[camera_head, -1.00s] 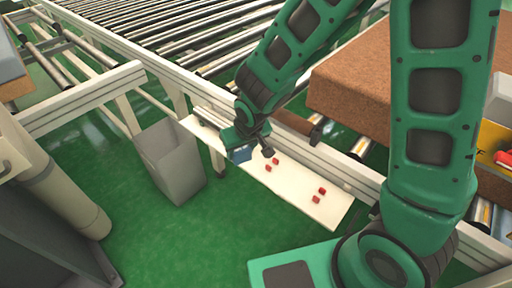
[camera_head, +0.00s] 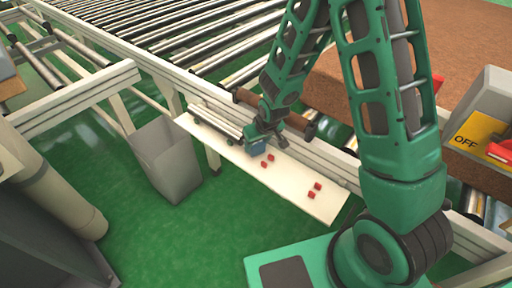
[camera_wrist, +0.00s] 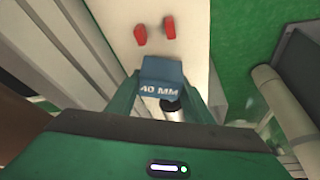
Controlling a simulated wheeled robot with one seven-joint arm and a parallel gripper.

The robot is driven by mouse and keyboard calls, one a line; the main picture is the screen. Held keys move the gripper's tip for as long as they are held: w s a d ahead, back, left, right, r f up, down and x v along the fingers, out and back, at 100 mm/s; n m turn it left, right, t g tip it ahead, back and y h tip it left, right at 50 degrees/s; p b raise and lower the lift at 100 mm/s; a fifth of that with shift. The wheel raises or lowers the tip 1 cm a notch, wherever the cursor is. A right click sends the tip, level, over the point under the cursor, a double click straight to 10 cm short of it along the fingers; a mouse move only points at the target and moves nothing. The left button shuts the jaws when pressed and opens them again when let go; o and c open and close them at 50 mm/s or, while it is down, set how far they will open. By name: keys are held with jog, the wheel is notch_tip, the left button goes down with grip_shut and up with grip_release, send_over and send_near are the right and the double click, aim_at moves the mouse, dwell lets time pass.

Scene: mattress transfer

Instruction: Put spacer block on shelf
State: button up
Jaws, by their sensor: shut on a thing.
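The spacer block is blue and marked 40 MM in the wrist view (camera_wrist: 160,72). It sits between the two fingers of my gripper (camera_wrist: 160,95), which is shut on it. In the head view my gripper (camera_head: 262,138) points down over the narrow white shelf (camera_head: 318,205), and the blue block (camera_head: 257,149) shows at its tip, left of the nearer pair of red pieces. I cannot tell whether the block touches the shelf. The white shelf also shows in the wrist view (camera_wrist: 188,45), running up past the block.
Several small red pieces (camera_head: 314,190) stand on the shelf; two red ones (camera_wrist: 154,30) show in the wrist view. Light rods (camera_head: 215,120) lie at the shelf's left part. A grey bin (camera_head: 168,160) stands below left. The conveyor frame (camera_head: 150,62) runs behind.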

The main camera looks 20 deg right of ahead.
jog(key=shift+f, duration=0.9)
jog(key=shift+f, duration=0.15)
jog(key=o, duration=1.1)
